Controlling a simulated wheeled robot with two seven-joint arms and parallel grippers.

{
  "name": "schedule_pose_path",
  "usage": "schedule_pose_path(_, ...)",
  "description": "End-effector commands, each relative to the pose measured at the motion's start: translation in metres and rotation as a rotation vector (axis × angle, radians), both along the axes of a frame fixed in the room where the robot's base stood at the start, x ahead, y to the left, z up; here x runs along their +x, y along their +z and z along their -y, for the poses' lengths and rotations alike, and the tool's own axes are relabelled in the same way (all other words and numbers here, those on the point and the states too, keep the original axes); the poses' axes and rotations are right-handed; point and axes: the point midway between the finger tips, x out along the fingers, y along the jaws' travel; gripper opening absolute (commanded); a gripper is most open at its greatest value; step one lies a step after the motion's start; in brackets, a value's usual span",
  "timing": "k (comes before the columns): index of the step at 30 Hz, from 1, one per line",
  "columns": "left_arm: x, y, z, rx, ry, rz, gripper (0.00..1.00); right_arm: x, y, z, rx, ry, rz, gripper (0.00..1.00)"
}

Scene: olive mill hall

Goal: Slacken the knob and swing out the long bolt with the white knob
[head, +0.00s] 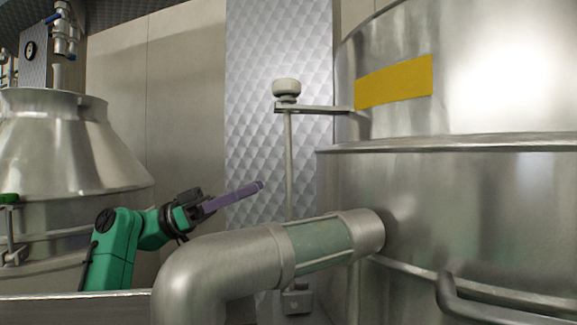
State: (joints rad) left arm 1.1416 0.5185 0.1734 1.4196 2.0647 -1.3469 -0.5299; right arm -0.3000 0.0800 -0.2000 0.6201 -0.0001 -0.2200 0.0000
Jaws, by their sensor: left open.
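The white knob (287,89) sits at the top of the long bolt (290,165), a thin upright rod. Just under the knob, the bolt meets a flat metal bracket (318,109) that reaches out from the large steel tank (470,215). My left gripper (262,185), with purple fingers on a green arm, is open and empty. It appears to the left of the bolt and well below the knob, apart from the knob. My right gripper is not in view.
A thick steel pipe (215,268) with a greenish sight glass (320,245) crosses in front of the bolt's lower part. A yellow plate (394,81) is on the tank. A smaller steel vessel (65,150) stands at left. Around the knob there is free room to the left.

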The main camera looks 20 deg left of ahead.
Motion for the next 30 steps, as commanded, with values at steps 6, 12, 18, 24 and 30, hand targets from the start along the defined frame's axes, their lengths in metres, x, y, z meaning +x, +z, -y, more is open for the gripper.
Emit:
schedule_pose_path(6, 0.012, 0.026, 0.051, 0.0, -0.001, -0.003, 0.46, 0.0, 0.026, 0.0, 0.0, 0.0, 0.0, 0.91)
schedule_pose_path(12, 0.018, 0.032, 0.073, 0.0, 0.002, -0.003, 0.46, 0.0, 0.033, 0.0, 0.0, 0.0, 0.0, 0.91)
schedule_pose_path(18, 0.019, 0.031, 0.075, -0.001, 0.003, -0.004, 0.46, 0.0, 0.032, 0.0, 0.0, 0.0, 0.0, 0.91)
schedule_pose_path(24, 0.019, 0.031, 0.075, -0.001, 0.003, -0.004, 0.0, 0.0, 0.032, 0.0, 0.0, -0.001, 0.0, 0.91)
schedule_pose_path(30, 0.019, 0.031, 0.074, -0.001, 0.003, -0.004, 0.0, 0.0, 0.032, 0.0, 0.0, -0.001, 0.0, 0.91)
